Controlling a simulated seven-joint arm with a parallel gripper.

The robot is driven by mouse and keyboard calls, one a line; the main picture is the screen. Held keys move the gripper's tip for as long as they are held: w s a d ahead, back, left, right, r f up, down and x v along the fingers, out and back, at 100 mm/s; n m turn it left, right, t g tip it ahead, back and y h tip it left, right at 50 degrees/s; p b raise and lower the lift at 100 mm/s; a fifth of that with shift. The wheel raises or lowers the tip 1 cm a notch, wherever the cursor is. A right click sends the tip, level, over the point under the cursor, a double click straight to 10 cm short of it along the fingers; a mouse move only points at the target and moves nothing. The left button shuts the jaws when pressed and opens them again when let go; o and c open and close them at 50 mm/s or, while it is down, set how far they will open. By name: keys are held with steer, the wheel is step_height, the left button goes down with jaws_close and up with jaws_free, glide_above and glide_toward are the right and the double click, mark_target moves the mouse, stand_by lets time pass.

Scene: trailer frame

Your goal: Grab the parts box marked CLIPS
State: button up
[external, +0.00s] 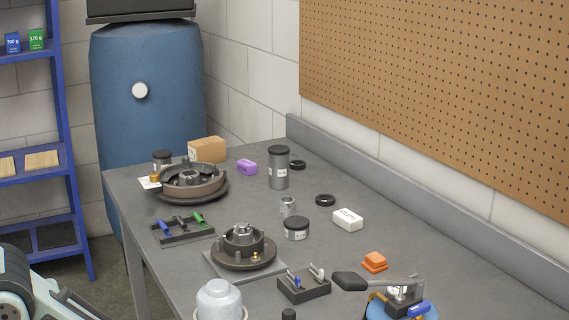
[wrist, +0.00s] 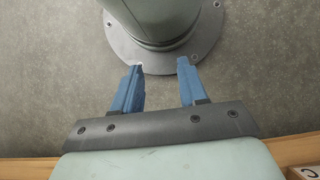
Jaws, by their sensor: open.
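My gripper (wrist: 160,68) is open in the wrist view. Its two blue fingers stand apart with nothing between them, over grey floor near a round bolted base flange. The fingers are not visible in the external view. A small white box (external: 347,219) with dark lettering on top lies on the bench right of centre; the lettering is too small to read surely. A tan carton (external: 208,149) with a white label stands at the bench's far end. In the wrist view, a brown box with a white label (wrist: 310,172) starting with "C" is cut off at the lower right corner.
A raised ledge (external: 400,205) runs along the wall.

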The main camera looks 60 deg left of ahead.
steer(key=o, duration=0.7)
steer(key=shift+c, duration=0.2)
